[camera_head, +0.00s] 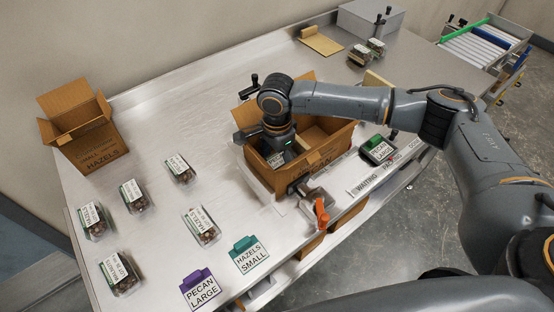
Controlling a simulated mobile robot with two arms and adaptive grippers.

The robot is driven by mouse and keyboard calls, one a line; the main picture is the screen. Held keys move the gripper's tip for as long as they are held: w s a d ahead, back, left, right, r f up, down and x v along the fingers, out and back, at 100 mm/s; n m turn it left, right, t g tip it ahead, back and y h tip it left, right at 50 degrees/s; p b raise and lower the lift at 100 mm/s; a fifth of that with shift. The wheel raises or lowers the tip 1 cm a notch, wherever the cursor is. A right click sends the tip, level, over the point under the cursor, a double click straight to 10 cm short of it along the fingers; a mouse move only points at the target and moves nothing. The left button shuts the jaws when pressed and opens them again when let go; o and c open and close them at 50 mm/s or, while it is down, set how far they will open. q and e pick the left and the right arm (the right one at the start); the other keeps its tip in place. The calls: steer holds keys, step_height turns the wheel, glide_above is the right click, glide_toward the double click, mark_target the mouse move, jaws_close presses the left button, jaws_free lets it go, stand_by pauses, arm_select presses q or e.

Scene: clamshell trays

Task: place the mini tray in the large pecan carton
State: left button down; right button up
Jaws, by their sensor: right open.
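The large pecan carton (277,180) is an open brown box with "PECAN" on its front, near the middle of the table. My right gripper (277,152) points down inside its left part and is open. A small clear tray with a white label (274,160) shows partly inside the carton, right at the gripper's tips. The gripper hides much of this tray, and I cannot tell whether they touch. My left gripper is not in view.
Several labelled clamshell trays (201,227) lie on the left of the table. An open hazels carton (95,145) stands behind them. A tool with an orange handle (321,212) lies before the pecan carton. Purple (200,288) and teal (248,256) signs lie at the front.

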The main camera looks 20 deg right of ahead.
mark_target(277, 160)
step_height(277, 160, up, 12)
steer(key=shift+r+b, duration=0.2)
steer(key=shift+b, duration=0.25)
